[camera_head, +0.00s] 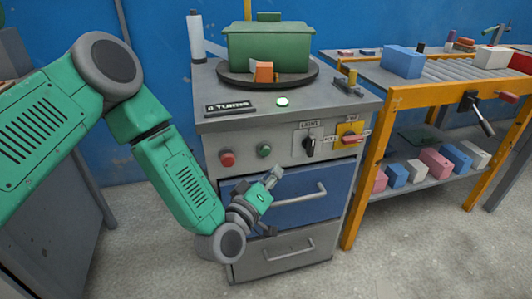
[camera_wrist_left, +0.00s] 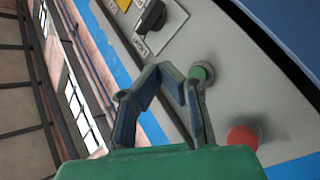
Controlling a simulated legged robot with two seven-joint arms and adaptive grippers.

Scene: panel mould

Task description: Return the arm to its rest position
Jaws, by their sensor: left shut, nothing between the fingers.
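My left arm (camera_head: 180,180) comes in from the left and bends down, then up toward the front of the grey cabinet (camera_head: 225,140). My left gripper (camera_head: 273,178) is shut and empty, in front of the blue drawer (camera_head: 310,205) and below the green button (camera_head: 264,151). In the left wrist view my left gripper (camera_wrist_left: 172,75) shows its fingers before the cabinet panel, with the green button (camera_wrist_left: 203,72) and the red button (camera_wrist_left: 243,137) close by. I cannot tell whether it touches the drawer. My right gripper is not in view.
On the cabinet a green box (camera_head: 268,48) and an orange piece (camera_head: 263,72) sit on a dark turntable (camera_head: 306,78). A black knob (camera_head: 309,146) and a red-handled switch (camera_head: 350,139) are on the panel. A yellow-framed roller table (camera_head: 410,98) stands at right; open floor lies in front.

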